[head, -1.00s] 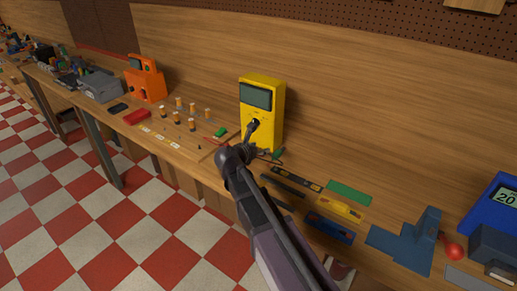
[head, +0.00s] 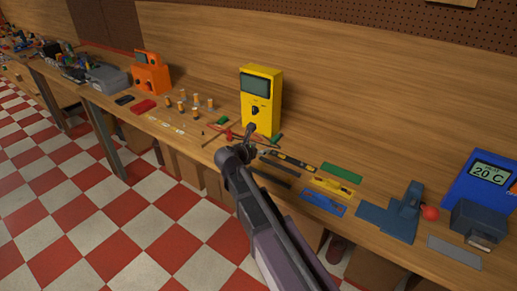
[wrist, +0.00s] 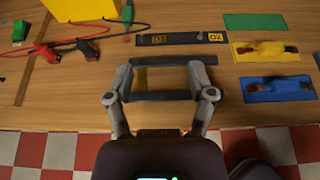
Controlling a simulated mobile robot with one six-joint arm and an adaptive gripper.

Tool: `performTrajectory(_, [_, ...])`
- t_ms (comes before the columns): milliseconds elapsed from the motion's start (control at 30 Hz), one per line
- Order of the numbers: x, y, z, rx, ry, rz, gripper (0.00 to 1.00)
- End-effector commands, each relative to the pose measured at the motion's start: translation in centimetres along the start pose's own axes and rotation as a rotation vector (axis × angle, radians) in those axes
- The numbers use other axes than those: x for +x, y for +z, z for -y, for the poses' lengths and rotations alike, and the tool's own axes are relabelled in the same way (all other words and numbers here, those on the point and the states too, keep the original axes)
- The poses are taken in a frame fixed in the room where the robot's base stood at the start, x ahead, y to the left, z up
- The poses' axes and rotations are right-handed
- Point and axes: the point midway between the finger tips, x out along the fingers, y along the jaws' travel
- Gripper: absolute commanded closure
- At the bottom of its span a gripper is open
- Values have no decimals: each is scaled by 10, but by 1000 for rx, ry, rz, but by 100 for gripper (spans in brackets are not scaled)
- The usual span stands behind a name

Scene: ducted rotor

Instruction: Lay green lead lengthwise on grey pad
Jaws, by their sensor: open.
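A green piece, likely part of the green lead (wrist: 128,12), lies by the foot of the yellow meter; it also shows in the head view (head: 275,139). A second green clip (wrist: 20,30) lies at the far left in the wrist view; whether the two belong together I cannot tell. A flat grey pad (head: 455,251) lies bare at the table's right front in the head view, outside the wrist view. My gripper (wrist: 162,80) is open and empty above the bench's front part, with a dark strip (wrist: 160,96) showing between its fingers.
The yellow meter (head: 261,95) stands behind my gripper. Red clips (wrist: 47,52) on wires lie left of it. A labelled black strip (wrist: 180,38), green pad (wrist: 255,22), yellow pad (wrist: 270,57) and blue pad (wrist: 284,96) lie ahead and right. A blue vice-like block (head: 402,215) stands left of the grey pad.

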Motion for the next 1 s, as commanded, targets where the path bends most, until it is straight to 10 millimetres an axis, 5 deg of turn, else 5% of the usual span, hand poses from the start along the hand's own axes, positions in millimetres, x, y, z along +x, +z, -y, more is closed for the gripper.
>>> performTrajectory(567, [14,-18,41,299,-82,-123,30])
performTrajectory(1000, [28,-61,126,971,-357,-344,30])
